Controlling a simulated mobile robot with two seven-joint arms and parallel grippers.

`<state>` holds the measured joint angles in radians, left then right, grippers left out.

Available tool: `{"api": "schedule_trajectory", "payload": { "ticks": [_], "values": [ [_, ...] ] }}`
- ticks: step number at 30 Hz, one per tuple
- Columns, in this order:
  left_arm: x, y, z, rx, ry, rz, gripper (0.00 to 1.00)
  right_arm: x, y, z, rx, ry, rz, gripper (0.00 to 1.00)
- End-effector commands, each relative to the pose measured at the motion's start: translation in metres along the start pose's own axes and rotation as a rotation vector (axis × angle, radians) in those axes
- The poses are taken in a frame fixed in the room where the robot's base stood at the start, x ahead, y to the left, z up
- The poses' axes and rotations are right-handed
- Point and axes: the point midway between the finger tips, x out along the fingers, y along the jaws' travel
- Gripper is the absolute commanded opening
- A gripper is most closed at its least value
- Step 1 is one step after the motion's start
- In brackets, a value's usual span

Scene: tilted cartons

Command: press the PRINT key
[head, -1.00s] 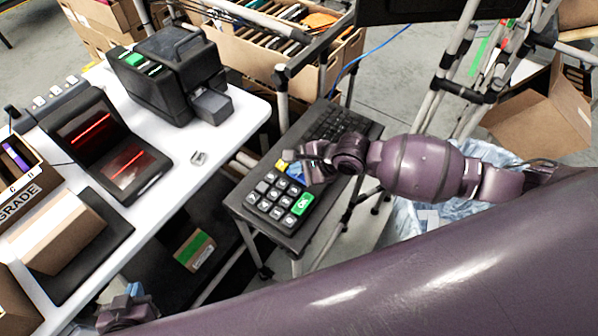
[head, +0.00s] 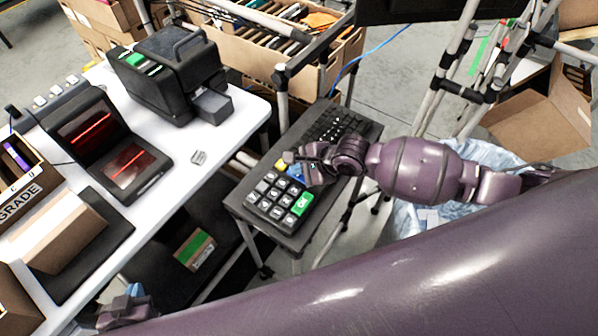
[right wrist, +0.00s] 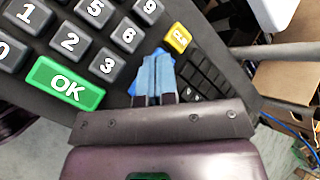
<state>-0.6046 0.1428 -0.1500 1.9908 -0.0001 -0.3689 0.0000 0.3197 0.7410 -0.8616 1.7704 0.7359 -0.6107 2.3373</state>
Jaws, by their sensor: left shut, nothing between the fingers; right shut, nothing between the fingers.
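The dark keypad (head: 272,207) stands on a narrow shelf beside the white table, with white-marked number keys and a green OK key (head: 301,204). It also shows in the right wrist view, with a yellow key (right wrist: 178,38) and a blue key (right wrist: 134,87). I cannot read PRINT on any key. My right gripper (head: 290,158) is shut and empty, over the blue and yellow keys. In the right wrist view its fingertips (right wrist: 157,58) cover most of the blue key; I cannot tell whether they touch it. My left gripper (head: 134,291) is shut at the lower left, away from the keypad.
A black keyboard (head: 338,125) lies behind the keypad. The white table (head: 185,185) at left holds a black printer-like device (head: 170,75), a scanner with red lines (head: 110,150) and cartons. Metal poles (head: 465,80) and an open carton (head: 545,110) stand at right.

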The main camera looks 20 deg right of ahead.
Motion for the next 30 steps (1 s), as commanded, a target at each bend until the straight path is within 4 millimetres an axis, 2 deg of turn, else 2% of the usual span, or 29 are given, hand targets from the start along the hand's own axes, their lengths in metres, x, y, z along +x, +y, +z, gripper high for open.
{"api": "schedule_trajectory", "payload": {
  "ticks": [20,30],
  "values": [
    [0.002,0.0,-0.004,0.001,0.007,0.001,0.0,0.002,0.002,-0.002,0.0,0.001,0.001,0.0],
    [-0.006,-0.001,-0.017,0.0,0.008,0.0,0.0,-0.006,-0.004,0.004,0.0,0.001,0.0,0.0]
  ]
}}
